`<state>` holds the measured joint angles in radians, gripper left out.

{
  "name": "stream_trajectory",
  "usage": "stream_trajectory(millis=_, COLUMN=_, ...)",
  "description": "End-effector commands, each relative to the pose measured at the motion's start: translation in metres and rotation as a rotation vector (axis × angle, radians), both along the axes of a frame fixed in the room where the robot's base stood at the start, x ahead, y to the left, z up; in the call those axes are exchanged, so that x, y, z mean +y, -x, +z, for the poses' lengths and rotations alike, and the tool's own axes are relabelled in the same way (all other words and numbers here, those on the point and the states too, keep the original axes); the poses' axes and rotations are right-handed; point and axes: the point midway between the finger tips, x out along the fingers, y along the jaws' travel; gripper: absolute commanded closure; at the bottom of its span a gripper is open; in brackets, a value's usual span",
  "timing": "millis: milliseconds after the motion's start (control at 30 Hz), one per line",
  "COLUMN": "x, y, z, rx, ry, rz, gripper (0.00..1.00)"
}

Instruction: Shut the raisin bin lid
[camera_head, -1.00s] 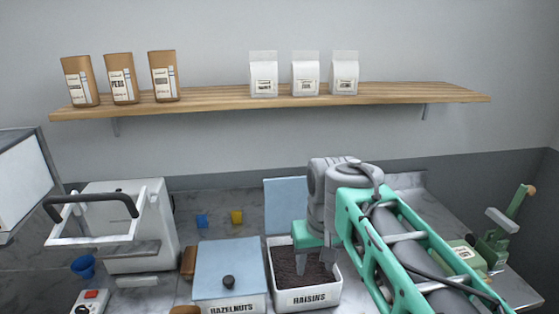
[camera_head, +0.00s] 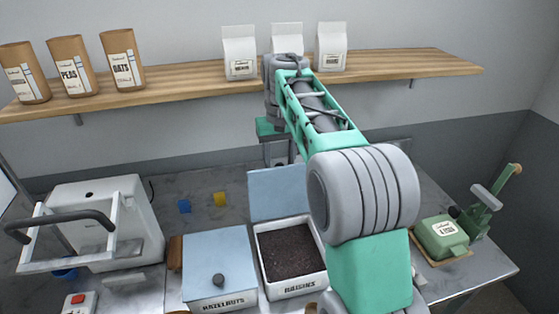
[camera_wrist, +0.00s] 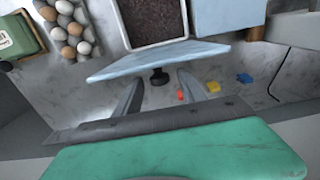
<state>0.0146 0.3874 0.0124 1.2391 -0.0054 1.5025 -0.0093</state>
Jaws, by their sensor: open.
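The raisin bin (camera_head: 295,284) is a white box labelled RAISINS, full of dark raisins, on the counter. Its pale blue lid (camera_head: 278,192) stands open, upright at the bin's back edge. In the wrist view the lid (camera_wrist: 150,62) shows nearly edge-on with its black knob (camera_wrist: 159,77) on the outer side, and the raisins (camera_wrist: 153,20) lie beyond it. My gripper (camera_head: 278,152) is up behind the lid near the wall. In the wrist view its open, empty fingers (camera_wrist: 158,95) spread on either side of the knob; I cannot tell whether they touch the lid.
The hazelnut bin (camera_head: 222,270) stands shut just left of the raisin bin. A white press-like machine (camera_head: 105,225) is at the left. A shelf (camera_head: 190,84) with several bags runs above. Eggs (camera_wrist: 72,28) show in the wrist view.

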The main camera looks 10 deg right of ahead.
Motion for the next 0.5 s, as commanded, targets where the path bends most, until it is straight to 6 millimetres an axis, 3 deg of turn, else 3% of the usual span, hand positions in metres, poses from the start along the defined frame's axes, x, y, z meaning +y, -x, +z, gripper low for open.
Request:
stream_trajectory(millis=267, x=0.0001, y=0.0002, z=-0.0034, rx=0.001, ry=0.000, rz=0.000, gripper=0.53)
stream_trajectory(millis=500, x=0.0001, y=0.0002, z=-0.0031, rx=0.000, ry=0.000, rz=0.000, gripper=0.73)
